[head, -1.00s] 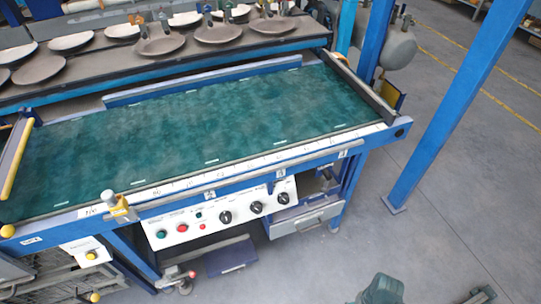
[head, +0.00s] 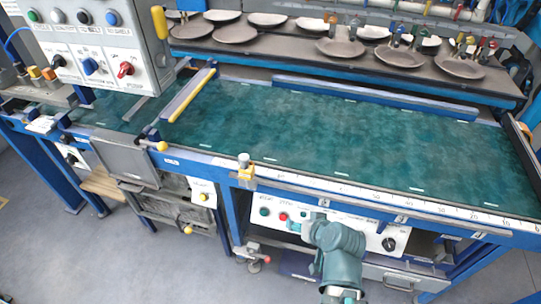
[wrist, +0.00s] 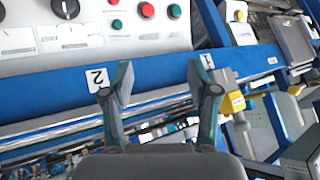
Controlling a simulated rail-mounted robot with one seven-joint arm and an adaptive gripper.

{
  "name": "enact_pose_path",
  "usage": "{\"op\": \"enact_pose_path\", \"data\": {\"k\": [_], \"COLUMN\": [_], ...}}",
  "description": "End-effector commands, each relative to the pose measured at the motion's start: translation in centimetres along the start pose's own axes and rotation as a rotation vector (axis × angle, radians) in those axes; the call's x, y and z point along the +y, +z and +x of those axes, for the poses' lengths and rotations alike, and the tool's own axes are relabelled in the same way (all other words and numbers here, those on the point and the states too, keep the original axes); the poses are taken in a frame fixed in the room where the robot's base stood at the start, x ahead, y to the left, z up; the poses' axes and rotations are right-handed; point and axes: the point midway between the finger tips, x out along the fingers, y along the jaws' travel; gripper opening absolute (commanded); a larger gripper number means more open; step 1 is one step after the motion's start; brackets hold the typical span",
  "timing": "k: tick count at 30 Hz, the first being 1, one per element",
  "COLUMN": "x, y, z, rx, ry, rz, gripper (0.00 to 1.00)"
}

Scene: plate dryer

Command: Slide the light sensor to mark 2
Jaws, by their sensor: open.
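The light sensor (head: 246,172), a yellow block with a grey cylindrical top, sits on the front rail at its left end. In the wrist view its yellow body (wrist: 229,82) shows partly behind my right finger, beside the mark 1 label (wrist: 208,61). The mark 2 label (head: 322,203) is on the blue front beam, right of the sensor. It also shows in the wrist view (wrist: 97,79), left of my left finger. My gripper (wrist: 161,68) is open and empty, with the blue beam between its fingers. In the head view, my gripper (head: 299,227) is in front of the button panel, right of and below the sensor.
The control panel with knobs and buttons (head: 350,228) is under the beam. The green conveyor belt (head: 330,125) lies behind the rail. A white scale (head: 380,193) runs along its front edge. A grey switch box (head: 100,45) stands at upper left. Plates (head: 340,47) line the back shelf.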

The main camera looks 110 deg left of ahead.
Motion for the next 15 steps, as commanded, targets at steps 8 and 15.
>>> {"op": "enact_pose_path", "data": {"k": [8, 15], "x": [-13.2, -14.9], "y": [-9.4, -13.8], "z": [-2.4, -4.5], "rx": [0.225, 0.409], "ry": [-0.16, -0.173], "rz": [-0.249, -0.38], "gripper": [0.6, 0.6]}}
